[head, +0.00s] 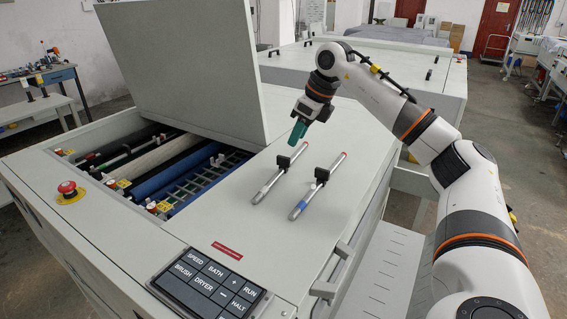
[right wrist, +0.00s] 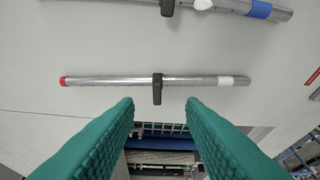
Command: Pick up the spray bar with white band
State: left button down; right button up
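The spray bar with the white band (head: 271,184) lies on the flat grey top of the machine, left of a second bar. In the right wrist view this bar (right wrist: 110,81) has a red end, a black clip at its middle and a white band near its right end. My right gripper (head: 298,132) hangs above the far end of the bar. In the wrist view its green fingers (right wrist: 159,104) are spread apart with nothing between them, pointing toward the clip. My left gripper is not in view.
A second spray bar with a blue band (head: 301,206) lies parallel on the right. The open machine bay with rollers (head: 175,180) is at left, beside the raised lid (head: 185,65). A button panel (head: 207,287) and red emergency stop (head: 68,190) are nearer the front.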

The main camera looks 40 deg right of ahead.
aim_at(285, 157)
jog(key=x, duration=0.3)
jog(key=shift+a+f, duration=0.1)
jog(key=shift+a, duration=0.05)
jog(key=shift+w+f+p, duration=0.2)
jog(key=shift+f+p, duration=0.05)
jog(key=shift+p, duration=0.05)
jog(key=p+x, duration=0.1)
jog(key=x, duration=0.3)
jog(key=shift+w+p, duration=0.3)
jog(key=shift+p, duration=0.1)
jog(key=shift+w+f, duration=0.15)
jog(key=shift+f, duration=0.25)
grip_shut()
